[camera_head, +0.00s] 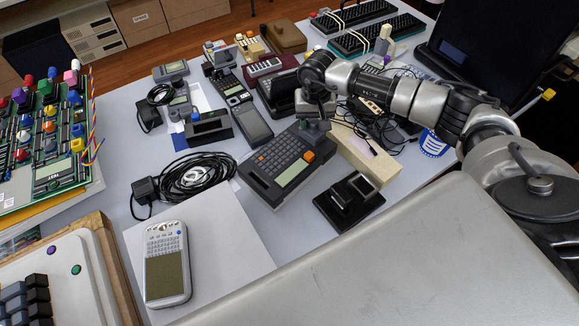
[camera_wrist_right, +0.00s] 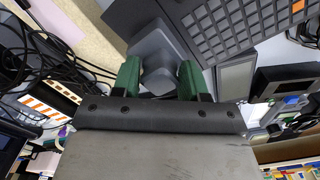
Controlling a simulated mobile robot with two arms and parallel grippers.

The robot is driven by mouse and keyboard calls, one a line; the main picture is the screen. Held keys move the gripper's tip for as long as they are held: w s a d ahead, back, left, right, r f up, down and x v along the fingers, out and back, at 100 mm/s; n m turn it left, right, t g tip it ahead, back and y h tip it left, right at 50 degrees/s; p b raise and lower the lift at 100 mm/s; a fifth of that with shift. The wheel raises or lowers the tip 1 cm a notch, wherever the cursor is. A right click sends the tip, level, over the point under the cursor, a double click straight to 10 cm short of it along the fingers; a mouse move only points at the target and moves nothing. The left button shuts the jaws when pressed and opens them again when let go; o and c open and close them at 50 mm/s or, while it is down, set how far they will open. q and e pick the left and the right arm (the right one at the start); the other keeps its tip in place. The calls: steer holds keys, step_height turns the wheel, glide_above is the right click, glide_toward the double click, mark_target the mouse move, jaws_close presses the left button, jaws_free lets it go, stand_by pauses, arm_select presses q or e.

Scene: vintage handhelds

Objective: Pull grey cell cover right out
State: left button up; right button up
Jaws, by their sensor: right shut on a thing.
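A dark grey handheld computer (camera_head: 285,165) with many small keys, orange keys and a pale screen lies at the middle of the table. A grey block-like piece, seemingly the cell cover (camera_head: 313,131), shows at its upper right corner under my right gripper (camera_head: 319,108). In the right wrist view, the green fingers of my right gripper (camera_wrist_right: 160,74) stand on either side of the grey cover (camera_wrist_right: 154,48) and are shut on it. The handheld's keypad (camera_wrist_right: 225,22) is just beyond. I cannot tell whether the cover still touches the handheld. My left gripper is out of view.
A black stand (camera_head: 349,201) sits right of the handheld, and a cream block (camera_head: 362,150) with cables lies behind it. Coiled black cable (camera_head: 195,177) and a light handheld (camera_head: 166,263) on white paper are to the left. Other handhelds crowd the back.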

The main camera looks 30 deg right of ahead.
mark_target(313, 120)
steer(key=shift+r+p, duration=0.35)
steer(key=shift+r, duration=0.6)
steer(key=shift+r+p, duration=1.35)
steer(key=shift+r, duration=1.5)
